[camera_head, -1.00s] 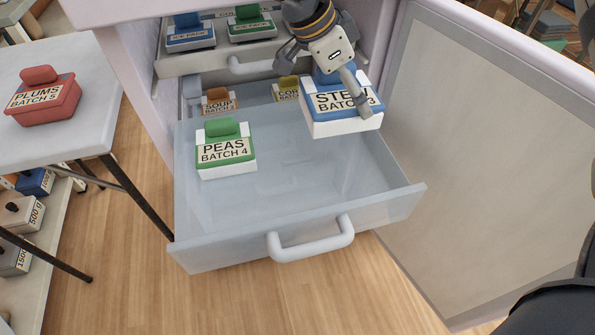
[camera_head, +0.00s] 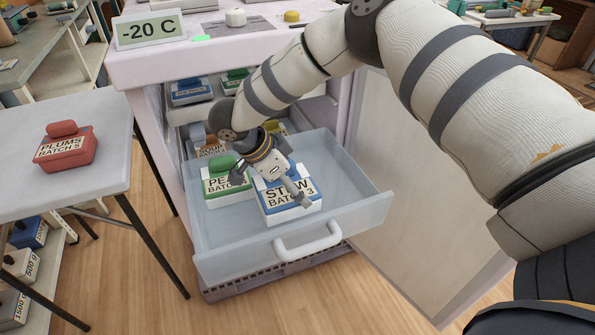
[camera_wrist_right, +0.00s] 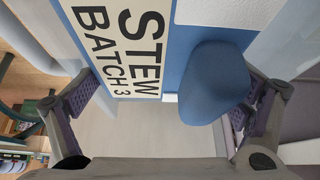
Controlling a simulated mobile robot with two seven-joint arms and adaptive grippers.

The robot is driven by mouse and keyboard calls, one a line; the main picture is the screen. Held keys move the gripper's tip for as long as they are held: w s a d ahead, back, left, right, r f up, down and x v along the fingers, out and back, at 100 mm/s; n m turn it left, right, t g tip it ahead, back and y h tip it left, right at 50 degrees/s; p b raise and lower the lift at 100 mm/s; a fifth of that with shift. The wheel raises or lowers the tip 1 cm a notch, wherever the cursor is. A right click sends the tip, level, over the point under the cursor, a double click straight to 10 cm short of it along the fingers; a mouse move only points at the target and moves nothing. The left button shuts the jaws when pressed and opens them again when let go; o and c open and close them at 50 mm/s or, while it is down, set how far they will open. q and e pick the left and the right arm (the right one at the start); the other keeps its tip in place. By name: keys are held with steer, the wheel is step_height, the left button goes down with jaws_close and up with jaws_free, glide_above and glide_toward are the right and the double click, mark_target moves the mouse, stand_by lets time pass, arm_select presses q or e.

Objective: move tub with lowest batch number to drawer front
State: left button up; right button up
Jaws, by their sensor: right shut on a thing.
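My right gripper (camera_head: 268,186) is shut on the blue-and-white STEW BATCH 3 tub (camera_head: 285,214). The tub's label and blue knob (camera_wrist_right: 213,80) fill much of the right wrist view. It is at the middle of the open drawer (camera_head: 228,262), right of the green PEAS BATCH 4 tub (camera_head: 213,187); I cannot tell if it touches the drawer floor. The SOUP tub (camera_head: 208,150) is farther back, partly hidden, its number unreadable now. A yellow-lidded tub (camera_head: 277,127) behind my gripper is mostly hidden. My left gripper is not in view.
The red PLUMS BATCH 5 tub (camera_head: 66,150) sits on the side table (camera_head: 40,195). An upper drawer holds an ice pack tub (camera_head: 190,93). The freezer door (camera_head: 440,220) stands open at right. The drawer's front strip and right side are bare.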

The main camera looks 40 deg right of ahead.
mark_target(277, 188)
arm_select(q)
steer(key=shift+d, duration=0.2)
arm_select(e)
steer(key=shift+w+d+f, duration=0.1)
steer(key=shift+d+f, duration=0.05)
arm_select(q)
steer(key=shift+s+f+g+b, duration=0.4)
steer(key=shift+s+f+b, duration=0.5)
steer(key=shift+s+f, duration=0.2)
arm_select(e)
steer(key=shift+f, duration=3)
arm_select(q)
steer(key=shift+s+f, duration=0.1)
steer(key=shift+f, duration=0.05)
arm_select(e)
steer(key=shift+f, duration=0.45)
steer(key=o, duration=1.1)
steer(key=v, duration=1.2)
